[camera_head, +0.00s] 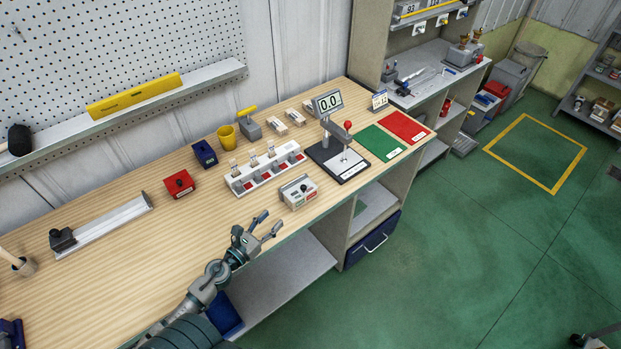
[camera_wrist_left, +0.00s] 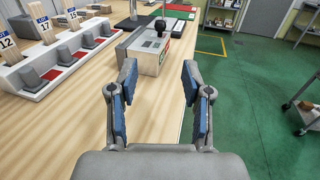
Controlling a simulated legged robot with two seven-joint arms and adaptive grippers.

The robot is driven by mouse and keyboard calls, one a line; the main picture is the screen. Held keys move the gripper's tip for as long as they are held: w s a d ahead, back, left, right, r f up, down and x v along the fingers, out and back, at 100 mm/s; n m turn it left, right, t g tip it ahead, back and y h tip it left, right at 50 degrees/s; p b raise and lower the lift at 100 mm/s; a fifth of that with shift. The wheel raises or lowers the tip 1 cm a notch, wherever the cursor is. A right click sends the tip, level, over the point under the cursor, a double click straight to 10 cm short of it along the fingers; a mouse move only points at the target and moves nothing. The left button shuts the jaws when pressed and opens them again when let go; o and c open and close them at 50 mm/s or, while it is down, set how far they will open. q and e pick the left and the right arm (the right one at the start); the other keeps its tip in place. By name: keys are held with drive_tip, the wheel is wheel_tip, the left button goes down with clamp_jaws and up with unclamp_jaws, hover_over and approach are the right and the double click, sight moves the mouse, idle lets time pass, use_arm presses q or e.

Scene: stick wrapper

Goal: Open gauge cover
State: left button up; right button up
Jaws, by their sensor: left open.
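My left gripper (camera_head: 270,223) is open and empty over the front edge of the bench, with its fingers spread. In the left wrist view its two blue-padded fingers (camera_wrist_left: 159,75) stand apart. A small light-grey box (camera_head: 299,193) with a dark knob and labelled front sits just beyond the fingertips, apart from them. It also shows straight ahead of the fingers in the left wrist view (camera_wrist_left: 149,62). A gauge stand with a 0.0 display (camera_head: 328,103) stands behind it on a black base (camera_head: 351,172). I cannot tell which part is the gauge cover. My right gripper is out of view.
A white rack (camera_head: 240,187) with several slots lies left of the box. A red box (camera_head: 180,184), a blue box (camera_head: 205,154) and a yellow cup (camera_head: 227,136) stand farther left. Green (camera_head: 381,142) and red (camera_head: 404,127) mats lie right of the gauge.

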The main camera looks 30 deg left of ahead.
use_arm(q)
drive_tip(key=p, duration=0.2)
approach(301, 189)
drive_tip(key=w, duration=0.3)
drive_tip(key=w+p, duration=0.1)
drive_tip(key=w, duration=0.2)
drive_tip(key=w+d, duration=0.1)
drive_tip(key=w, duration=0.3)
drive_tip(key=shift+d+f, duration=0.1)
drive_tip(key=shift+w+d+p, duration=0.15)
drive_tip(key=shift+w+p, duration=0.15)
drive_tip(key=shift+w, duration=0.3)
clamp_jaws()
